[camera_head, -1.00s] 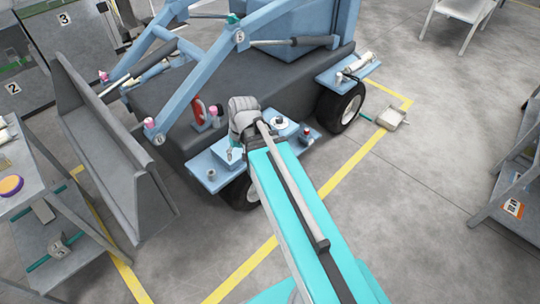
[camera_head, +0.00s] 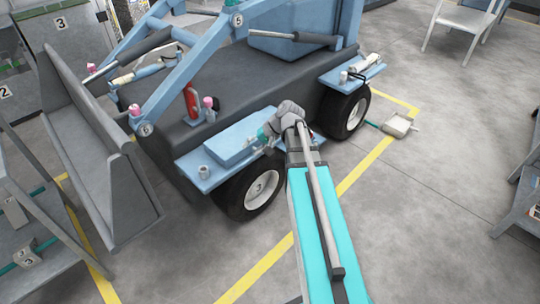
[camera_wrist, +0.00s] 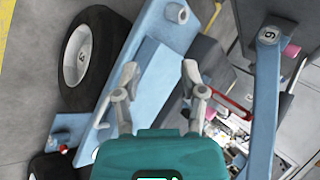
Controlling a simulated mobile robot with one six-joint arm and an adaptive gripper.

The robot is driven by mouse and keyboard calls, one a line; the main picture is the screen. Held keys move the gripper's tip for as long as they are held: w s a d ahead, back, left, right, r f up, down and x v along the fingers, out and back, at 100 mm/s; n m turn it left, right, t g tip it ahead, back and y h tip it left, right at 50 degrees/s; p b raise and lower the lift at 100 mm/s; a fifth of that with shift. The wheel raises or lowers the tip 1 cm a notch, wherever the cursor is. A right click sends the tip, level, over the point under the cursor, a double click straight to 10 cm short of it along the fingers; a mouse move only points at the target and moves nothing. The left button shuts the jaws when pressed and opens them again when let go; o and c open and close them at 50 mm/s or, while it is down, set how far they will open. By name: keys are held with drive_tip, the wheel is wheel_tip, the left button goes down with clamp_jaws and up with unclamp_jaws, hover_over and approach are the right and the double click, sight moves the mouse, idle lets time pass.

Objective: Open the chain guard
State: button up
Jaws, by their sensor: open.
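No part is labelled as the chain guard, so I cannot tell for certain which it is. A raised flat blue cover (camera_head: 232,145) sits on the light blue side shelf (camera_head: 190,172) above the front wheel. My gripper (camera_head: 268,134) is at the right end of this cover in the head view, partly hidden by my wrist. In the wrist view, my gripper (camera_wrist: 162,85) has its two fingers spread apart, with blue bodywork (camera_wrist: 150,62) beyond and between them. Nothing is held. I cannot tell whether a finger touches the cover.
A loader with black tyres (camera_head: 262,190) stands ahead, its bucket (camera_head: 95,150) at left. A red cylinder (camera_head: 191,102) and blue lift arm (camera_head: 190,65) rise behind the shelf. A grey shelf unit (camera_head: 30,215) stands at left. Floor at right is mostly clear.

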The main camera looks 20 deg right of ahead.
drive_tip(key=w+d+f+m+t+y+b, duration=0.1)
drive_tip(key=d+f+t+b, duration=0.1)
drive_tip(key=d+f+b, duration=0.2)
drive_tip(key=w+d+f+m+t+y+b, duration=0.1)
drive_tip(key=d+f+b, duration=0.4)
drive_tip(key=d+b, duration=0.5)
drive_tip(key=w+d+f+m+t+y+b, duration=0.1)
drive_tip(key=w+d+f+m+t+b, duration=0.1)
drive_tip(key=d+b, duration=0.5)
drive_tip(key=shift+w+d+f+m+t+b, duration=0.35)
drive_tip(key=shift+f+m+t+b, duration=0.45)
drive_tip(key=shift+f+t, duration=0.65)
drive_tip(key=b+x, duration=0.2)
drive_tip(key=x, duration=1.1)
drive_tip(key=shift+w+a+r+b, duration=0.1)
drive_tip(key=shift+w+a+b, duration=0.15)
drive_tip(key=shift+a+b, duration=0.15)
drive_tip(key=shift+c, duration=0.2)
clamp_jaws()
drive_tip(key=shift+d, duration=0.3)
drive_tip(key=shift+a+r+p, duration=0.15)
drive_tip(key=shift+a+p, duration=0.15)
